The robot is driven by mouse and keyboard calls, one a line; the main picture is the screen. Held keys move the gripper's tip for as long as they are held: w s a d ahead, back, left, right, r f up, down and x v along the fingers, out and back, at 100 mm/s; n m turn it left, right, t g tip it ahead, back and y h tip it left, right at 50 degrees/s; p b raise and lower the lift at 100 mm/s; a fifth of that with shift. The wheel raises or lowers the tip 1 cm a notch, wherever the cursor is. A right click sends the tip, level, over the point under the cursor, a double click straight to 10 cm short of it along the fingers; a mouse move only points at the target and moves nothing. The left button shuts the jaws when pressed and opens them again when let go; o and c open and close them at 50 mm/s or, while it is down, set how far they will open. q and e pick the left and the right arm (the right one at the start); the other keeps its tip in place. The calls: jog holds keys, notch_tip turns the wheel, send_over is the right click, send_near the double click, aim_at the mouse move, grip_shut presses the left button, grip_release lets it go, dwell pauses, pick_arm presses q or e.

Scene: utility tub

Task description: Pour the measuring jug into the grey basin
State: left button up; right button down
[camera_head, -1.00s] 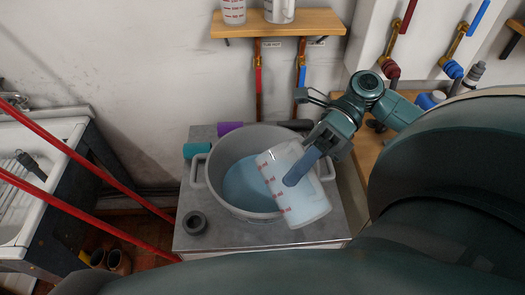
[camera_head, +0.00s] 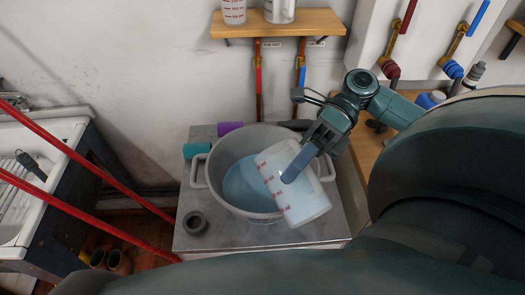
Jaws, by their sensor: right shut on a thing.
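The measuring jug (camera_head: 290,190) is a translucent white vessel with red markings. It is tilted over the right side of the grey basin (camera_head: 201,187), with its upper end leaning left over the basin. My right gripper (camera_head: 297,166) is shut on the jug from the upper right; the blue-grey piece at its fingers overlaps the jug's side. Pale blue liquid (camera_head: 242,187) shows inside the basin. I cannot make out a stream from the jug. The basin stands on a grey metal-topped stand (camera_head: 240,239). My left gripper is not in view.
A dark ring (camera_head: 195,222) lies on the stand's front left. A wooden shelf (camera_head: 300,26) with containers is above. Red bars (camera_head: 95,165) cross the left, before a white sink (camera_head: 40,180).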

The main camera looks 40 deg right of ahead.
aim_at(277, 154)
jog(key=shift+w+m, duration=0.4)
jog(key=shift+w, duration=0.15)
dwell(0.8)
jog(key=shift+w+d+m+g, duration=0.1)
jog(key=shift+w+m+g, duration=0.2)
jog(key=shift+w, duration=0.55)
jog(key=shift+w+d+m+g, duration=0.1)
jog(key=shift+w+m+g, duration=0.15)
jog(key=shift+w, duration=0.6)
jog(key=shift+w+r+m+y, duration=0.2)
jog(key=shift+w+m+y, duration=0.2)
jog(key=shift+w, duration=0.1)
jog(key=shift+s+f+n, duration=0.3)
jog(key=shift+s+n, duration=0.05)
jog(key=shift+s, duration=0.4)
jog(key=shift+s+a+r+n, duration=0.1)
jog(key=shift+s+n, duration=0.2)
jog(key=shift+s, duration=0.25)
jog(key=shift+s, duration=0.15)
